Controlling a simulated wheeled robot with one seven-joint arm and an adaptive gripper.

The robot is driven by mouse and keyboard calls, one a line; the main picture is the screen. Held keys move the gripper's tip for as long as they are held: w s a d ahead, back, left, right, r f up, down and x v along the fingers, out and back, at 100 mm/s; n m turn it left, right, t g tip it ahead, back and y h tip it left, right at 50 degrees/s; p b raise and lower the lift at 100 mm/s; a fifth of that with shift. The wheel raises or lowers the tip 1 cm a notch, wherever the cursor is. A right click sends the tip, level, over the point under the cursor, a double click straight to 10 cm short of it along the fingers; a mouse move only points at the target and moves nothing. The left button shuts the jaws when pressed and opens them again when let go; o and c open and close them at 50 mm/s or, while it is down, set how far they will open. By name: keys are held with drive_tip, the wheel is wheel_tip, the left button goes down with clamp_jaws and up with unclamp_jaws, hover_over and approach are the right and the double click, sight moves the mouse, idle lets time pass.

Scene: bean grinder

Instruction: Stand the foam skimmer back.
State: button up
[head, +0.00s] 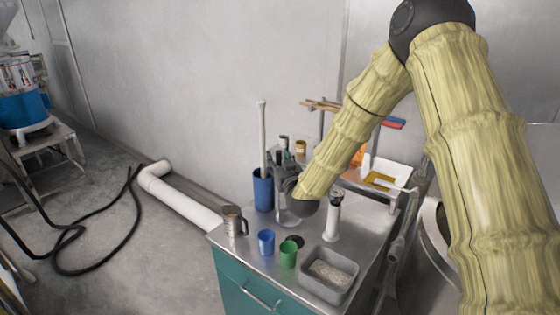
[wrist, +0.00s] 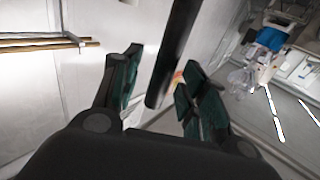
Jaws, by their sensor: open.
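A pale long-handled tool (head: 262,140) stands upright in a tall blue holder (head: 263,190) at the back left of the counter. It may be the foam skimmer, but its lower end is hidden. My gripper (head: 282,160) is small and partly hidden beside this tool, just to its right. In the wrist view my gripper (wrist: 160,90) is open. A dark rod (wrist: 175,55) shows between its spread fingers, with its blunt end near them. I cannot tell whether the rod touches a finger or is the same tool.
On the steel counter (head: 225,238) stand a metal mug (head: 234,221), a blue cup (head: 266,242), a green cup (head: 288,254), a grey tub (head: 329,275) and a white cylinder with a dark top (head: 333,218). Wooden sticks (head: 321,105) jut out near the wall.

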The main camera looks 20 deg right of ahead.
drive_tip(key=shift+s, duration=0.15)
drive_tip(key=s, duration=1.1)
drive_tip(key=shift+s, duration=0.35)
drive_tip(key=shift+d, duration=0.15)
